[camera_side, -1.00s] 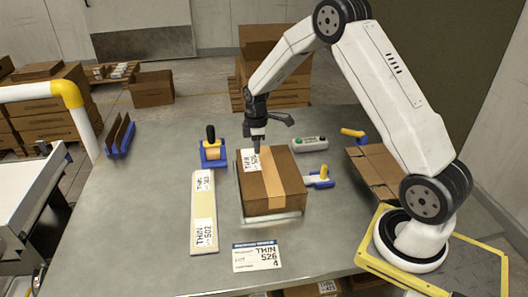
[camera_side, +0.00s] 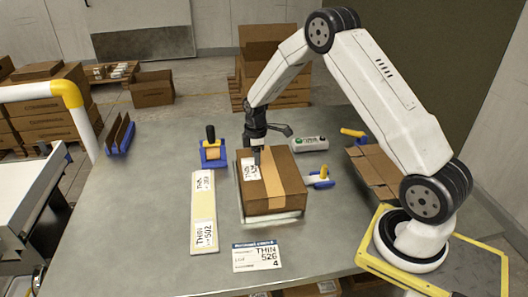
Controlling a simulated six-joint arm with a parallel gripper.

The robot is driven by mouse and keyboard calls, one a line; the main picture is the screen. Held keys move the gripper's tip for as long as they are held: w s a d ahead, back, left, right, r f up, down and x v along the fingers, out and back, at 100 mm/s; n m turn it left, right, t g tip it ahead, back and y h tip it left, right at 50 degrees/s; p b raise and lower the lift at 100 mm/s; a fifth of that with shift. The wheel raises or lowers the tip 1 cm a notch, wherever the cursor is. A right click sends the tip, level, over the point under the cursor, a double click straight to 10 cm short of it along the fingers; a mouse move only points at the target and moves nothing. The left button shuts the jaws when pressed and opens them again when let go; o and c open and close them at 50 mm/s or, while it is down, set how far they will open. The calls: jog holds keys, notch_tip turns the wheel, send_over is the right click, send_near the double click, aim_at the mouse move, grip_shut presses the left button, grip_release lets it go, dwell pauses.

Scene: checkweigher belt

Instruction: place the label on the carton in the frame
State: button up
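A brown carton (camera_side: 287,185) with a tan tape strip stands near the middle of the table. A white printed label (camera_side: 249,171) shows over the left part of its top. My gripper (camera_side: 256,161) points down at the label's upper right edge, its fingers close together and seemingly shut on it. I cannot tell whether the label touches the carton. No frame outline is clear on the carton top; the label and gripper may cover it. A pale strip (camera_side: 203,208) left of the carton bears two labels, the lower one reading 502.
A blue holder with a black-handled tool (camera_side: 212,150) stands behind left, a blue and yellow piece (camera_side: 320,178) at right. A grey-green device (camera_side: 310,144) lies behind; flat cardboard (camera_side: 376,170) lies right.

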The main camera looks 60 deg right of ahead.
jog(key=shift+r, duration=0.15)
notch_tip(320, 180, up, 12)
dwell(0.9)
dwell(0.5)
jog(key=s+a+f+m+t, duration=0.1)
jog(key=s+a+m+t, duration=0.1)
jog(key=s+a+m, duration=0.7)
jog(key=s+a, duration=0.6)
jog(key=s, duration=0.4)
jog(key=shift+a+f+t, duration=0.2)
jog(key=shift+f+t, duration=0.1)
jog(key=shift+f, duration=0.05)
